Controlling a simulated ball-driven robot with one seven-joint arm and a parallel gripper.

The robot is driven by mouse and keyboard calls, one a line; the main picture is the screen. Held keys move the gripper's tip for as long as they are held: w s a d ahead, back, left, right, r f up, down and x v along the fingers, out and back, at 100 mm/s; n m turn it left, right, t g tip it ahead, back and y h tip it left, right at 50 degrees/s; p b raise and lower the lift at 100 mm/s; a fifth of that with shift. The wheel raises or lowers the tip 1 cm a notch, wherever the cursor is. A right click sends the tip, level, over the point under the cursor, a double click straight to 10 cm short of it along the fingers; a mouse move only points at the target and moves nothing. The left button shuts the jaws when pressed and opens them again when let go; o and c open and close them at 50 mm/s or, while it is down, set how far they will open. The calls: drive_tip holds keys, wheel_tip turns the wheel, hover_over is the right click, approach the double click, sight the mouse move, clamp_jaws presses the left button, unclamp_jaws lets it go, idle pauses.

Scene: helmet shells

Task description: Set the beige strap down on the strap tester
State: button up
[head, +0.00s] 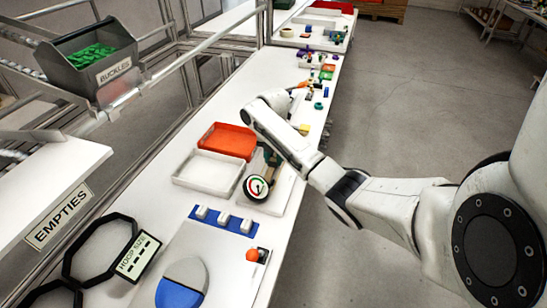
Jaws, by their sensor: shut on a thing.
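A dark upright part rises behind the dial. My white arm comes in from the right, and its forearm passes beside and partly in front of the tester's back. The arm's wrist end lies beyond the tester, up the bench. My gripper's fingers are hidden behind my own arm, so I cannot see their grip. I cannot make out the beige strap.
A red tray (228,141) and a white tray (208,173) sit left of the tester. Nearer are a blue strip (222,221) with white blocks and an orange ball (252,255). Small parts lie farther up the bench. A buckle bin (90,62) stands upper left.

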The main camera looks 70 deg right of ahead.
drive_tip(key=shift+f, duration=0.35)
drive_tip(key=o, duration=1.1)
drive_tip(key=shift+r+p, duration=0.6)
drive_tip(key=shift+r, duration=4.85)
